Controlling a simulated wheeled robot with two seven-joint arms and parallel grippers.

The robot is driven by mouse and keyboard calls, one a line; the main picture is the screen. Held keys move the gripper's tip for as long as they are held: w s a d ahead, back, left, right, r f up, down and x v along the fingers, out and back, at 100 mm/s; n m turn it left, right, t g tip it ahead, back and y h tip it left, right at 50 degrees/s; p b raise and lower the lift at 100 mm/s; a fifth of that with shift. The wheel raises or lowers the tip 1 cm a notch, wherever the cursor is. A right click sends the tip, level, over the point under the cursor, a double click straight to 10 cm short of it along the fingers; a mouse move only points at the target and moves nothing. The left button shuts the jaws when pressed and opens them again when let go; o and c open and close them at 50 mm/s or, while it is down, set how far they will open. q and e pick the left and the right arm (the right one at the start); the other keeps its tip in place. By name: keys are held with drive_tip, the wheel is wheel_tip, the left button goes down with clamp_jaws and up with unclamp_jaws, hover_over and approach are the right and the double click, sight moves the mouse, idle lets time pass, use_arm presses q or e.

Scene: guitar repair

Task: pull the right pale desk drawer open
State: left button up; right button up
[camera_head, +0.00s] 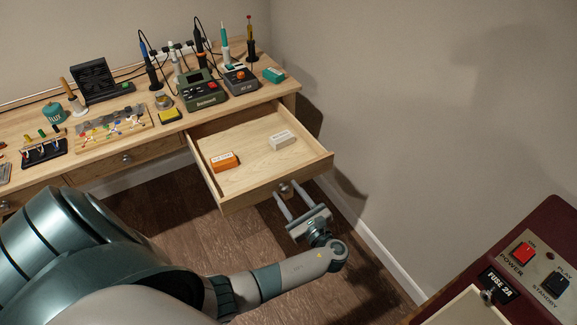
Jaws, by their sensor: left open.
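The right pale desk drawer (243,183) stands pulled well out from the wooden desk. An orange box (224,162) and a small white box (283,140) lie inside it. Its round metal knob (285,189) is on the front panel. My left gripper (283,202) is open in front of the drawer, with its two fingers pointing at the front near the knob. I cannot tell whether a finger touches the knob. My right gripper is not in view.
Soldering tools and a green station (203,95) crowd the desk top (95,158). Another closed drawer (130,158) is to the left. A wall is close on the right. A dark red amplifier (530,235) stands at the lower right. Brown floor lies below.

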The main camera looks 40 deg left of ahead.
use_arm(q)
drive_tip(key=b+v, duration=0.2)
drive_tip(key=v, duration=1.5)
drive_tip(key=shift+d, duration=0.2)
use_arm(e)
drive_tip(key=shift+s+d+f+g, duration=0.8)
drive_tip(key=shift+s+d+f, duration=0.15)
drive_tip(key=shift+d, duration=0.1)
use_arm(q)
drive_tip(key=shift+s, duration=0.15)
drive_tip(key=shift+f, duration=0.1)
